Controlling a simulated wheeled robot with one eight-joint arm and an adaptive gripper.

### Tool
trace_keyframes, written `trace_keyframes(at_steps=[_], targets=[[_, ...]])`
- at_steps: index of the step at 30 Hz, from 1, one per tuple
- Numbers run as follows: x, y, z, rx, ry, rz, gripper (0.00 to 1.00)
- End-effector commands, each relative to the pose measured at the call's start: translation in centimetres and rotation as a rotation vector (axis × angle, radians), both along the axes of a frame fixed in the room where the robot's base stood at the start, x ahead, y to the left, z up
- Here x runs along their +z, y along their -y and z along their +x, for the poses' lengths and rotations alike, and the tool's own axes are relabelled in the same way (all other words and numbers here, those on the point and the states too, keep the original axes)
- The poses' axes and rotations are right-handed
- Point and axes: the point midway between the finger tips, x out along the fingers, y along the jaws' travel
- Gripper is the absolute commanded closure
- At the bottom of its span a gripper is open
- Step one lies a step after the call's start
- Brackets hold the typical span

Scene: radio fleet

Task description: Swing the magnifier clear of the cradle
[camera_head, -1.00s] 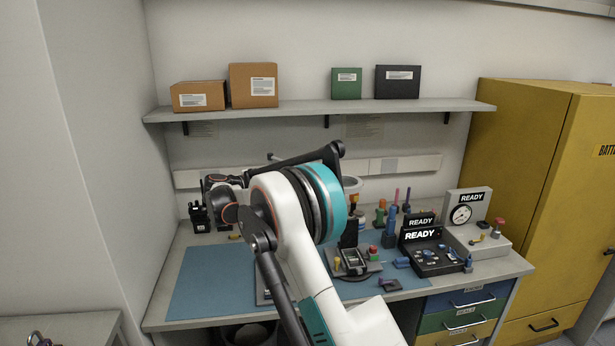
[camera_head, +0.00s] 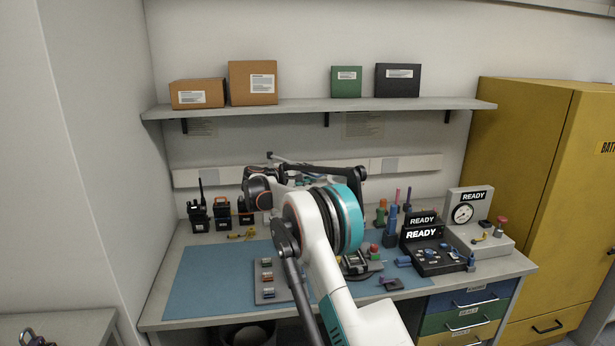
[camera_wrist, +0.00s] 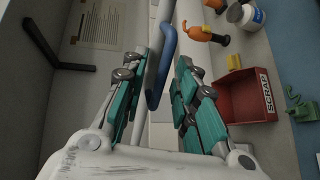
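In the wrist view, my gripper (camera_wrist: 167,62) has its teal-padded fingers apart on either side of a bent blue bar (camera_wrist: 153,92). The bar runs close to the left finger, and a gap shows on its right. It looks like a magnifier handle, but I cannot be sure. The magnifier's lens is not visible there. The cradle (camera_head: 357,263) stands on the bench, partly covered by my arm.
Radios (camera_head: 198,217) stand at the bench's back left. A grey tray (camera_head: 266,292) with small parts lies on the blue mat (camera_head: 205,285). READY testers (camera_head: 432,255) and upright tools (camera_head: 391,218) stand at right. The red SCRAP bin (camera_wrist: 240,98) is beside my gripper. A shelf (camera_head: 290,107) hangs above.

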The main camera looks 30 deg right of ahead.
Motion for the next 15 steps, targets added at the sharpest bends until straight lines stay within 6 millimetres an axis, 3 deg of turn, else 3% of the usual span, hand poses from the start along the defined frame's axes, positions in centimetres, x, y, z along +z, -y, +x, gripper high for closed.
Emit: trace_keyframes(at_steps=[5, 9, 15], targets=[[0.01, -0.01, 0.0, 0.0, 0.0, 0.0, 0.73], [0.01, -0.02, 0.0, 0.0, 0.0, 0.0, 1.0], [-0.01, -0.02, 0.0, 0.0, 0.0, 0.0, 1.0]])
